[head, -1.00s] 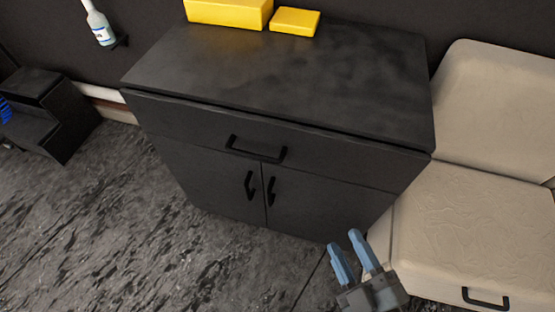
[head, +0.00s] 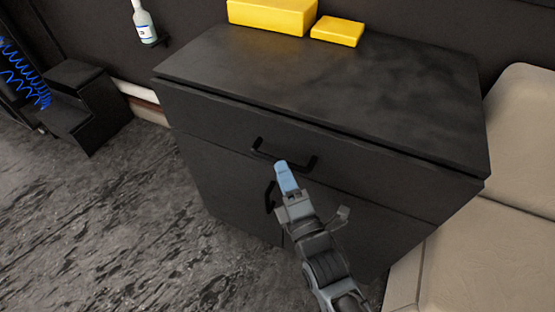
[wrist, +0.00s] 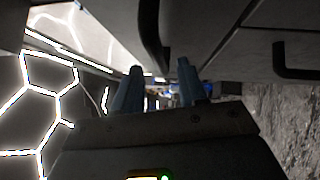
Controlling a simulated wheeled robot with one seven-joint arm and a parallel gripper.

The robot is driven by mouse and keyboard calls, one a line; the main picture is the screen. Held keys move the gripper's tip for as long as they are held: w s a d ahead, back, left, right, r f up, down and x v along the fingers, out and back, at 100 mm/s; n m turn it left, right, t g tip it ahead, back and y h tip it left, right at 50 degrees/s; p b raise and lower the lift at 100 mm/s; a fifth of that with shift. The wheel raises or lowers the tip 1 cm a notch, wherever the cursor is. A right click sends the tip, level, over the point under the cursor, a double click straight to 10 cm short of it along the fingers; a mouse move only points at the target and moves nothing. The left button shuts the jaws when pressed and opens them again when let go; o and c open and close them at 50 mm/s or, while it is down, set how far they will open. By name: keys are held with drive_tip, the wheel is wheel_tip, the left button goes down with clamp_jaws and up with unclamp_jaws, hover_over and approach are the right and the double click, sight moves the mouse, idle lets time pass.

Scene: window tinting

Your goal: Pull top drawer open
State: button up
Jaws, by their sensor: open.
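The dark cabinet (head: 330,85) has a wide top drawer (head: 390,178), which looks closed. Its black bar handle (head: 264,154) is at the middle of the drawer front. My gripper (head: 285,172) is at the handle in the head view, with its blue fingers covering part of the bar. In the wrist view, my gripper (wrist: 160,78) has two fingers apart with nothing gripped. The drawer handle (wrist: 150,35) reaches toward the space between the fingertips there; I cannot tell whether it lies fully between them.
A door handle (head: 270,197) is just below the drawer, and shows in the wrist view (wrist: 290,62). Yellow boxes (head: 272,14) stand on the cabinet top. Black steps (head: 85,105) are at the left, with open floor between.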

sight(277, 159)
drive_tip(key=x, duration=0.5)
clamp_jaws()
idle(0.3)
drive_tip(key=shift+s, duration=0.1)
